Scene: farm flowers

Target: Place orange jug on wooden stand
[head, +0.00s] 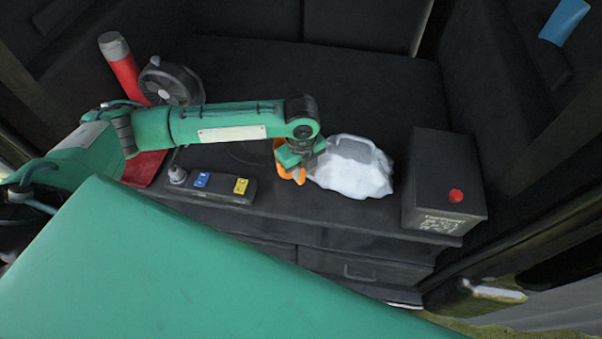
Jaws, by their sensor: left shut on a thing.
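My left gripper (301,163) is at the end of the green arm, above the dark bench top. It is shut on the orange jug (284,172), which shows only as small orange patches beside and below the gripper. The rest of the jug is hidden by the gripper and wrist, so I cannot tell whether it touches the surface. My right gripper is not in view. No wooden stand can be made out.
A pale grey bag-like thing (355,168) sits just right of the gripper. A black box with a red button (440,185) stands farther right. A power strip (212,187), a red cylinder (122,68) and a black fan (168,82) are left. The bench behind is clear.

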